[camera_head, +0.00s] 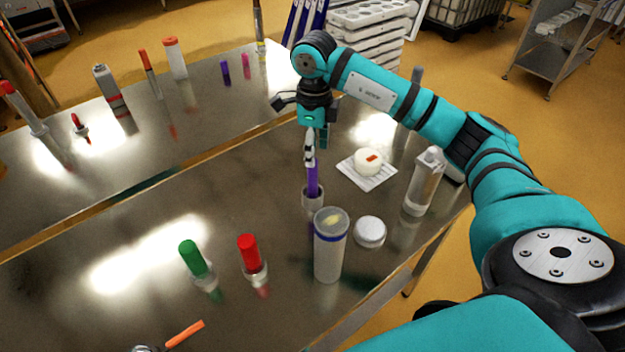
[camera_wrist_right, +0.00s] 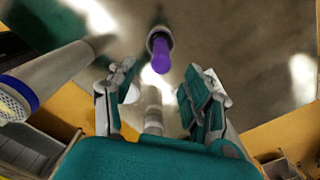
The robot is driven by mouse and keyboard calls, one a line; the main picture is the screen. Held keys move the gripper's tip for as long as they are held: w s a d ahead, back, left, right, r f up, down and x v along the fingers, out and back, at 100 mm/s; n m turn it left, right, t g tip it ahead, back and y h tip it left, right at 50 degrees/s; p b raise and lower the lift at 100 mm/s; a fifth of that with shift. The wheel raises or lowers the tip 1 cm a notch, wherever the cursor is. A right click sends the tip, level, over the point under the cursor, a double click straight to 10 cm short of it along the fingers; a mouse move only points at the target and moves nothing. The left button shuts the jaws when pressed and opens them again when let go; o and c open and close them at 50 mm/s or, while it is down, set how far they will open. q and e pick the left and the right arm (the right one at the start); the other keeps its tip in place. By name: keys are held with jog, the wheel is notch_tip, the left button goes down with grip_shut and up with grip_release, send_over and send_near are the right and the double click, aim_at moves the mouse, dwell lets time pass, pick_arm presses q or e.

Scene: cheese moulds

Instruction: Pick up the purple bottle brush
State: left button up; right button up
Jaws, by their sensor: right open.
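The purple bottle brush (camera_head: 314,181) stands upright in a small grey holder (camera_head: 312,202) on the near steel table. Its purple end also shows in the right wrist view (camera_wrist_right: 161,55), beyond the fingertips, with the holder's pale rim around it. My right gripper (camera_head: 315,150) points down over the brush, and its fingers overlap the brush's top in the head view. In the right wrist view the fingers (camera_wrist_right: 160,85) are spread apart with nothing between them. The brush appears ahead of the gap. My left gripper is in neither view.
A tall white container with a blue band (camera_head: 328,255) stands close in front of the brush, with a round white lid (camera_head: 369,232) beside it. A clear bottle (camera_head: 424,182) and a white cheese mould (camera_head: 368,161) stand to the right. Green (camera_head: 193,258) and red (camera_head: 248,251) brushes stand left.

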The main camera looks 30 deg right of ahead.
aim_at(313, 175)
notch_tip(313, 175, down, 4)
jog(key=shift+w+d+r+p, duration=0.1)
jog(key=shift+r+p, duration=0.05)
jog(key=shift+p, duration=0.25)
jog(key=f+p, duration=0.1)
jog(key=f, duration=0.1)
jog(key=f+p, duration=0.2)
jog(key=shift+a+f, duration=0.2)
jog(key=shift+f, duration=0.45)
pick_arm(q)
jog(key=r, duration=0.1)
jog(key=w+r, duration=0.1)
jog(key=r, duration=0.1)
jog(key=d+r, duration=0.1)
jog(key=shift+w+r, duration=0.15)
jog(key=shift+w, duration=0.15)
pick_arm(e)
jog(key=shift+c, duration=0.4)
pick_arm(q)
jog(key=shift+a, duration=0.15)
pick_arm(e)
grip_shut()
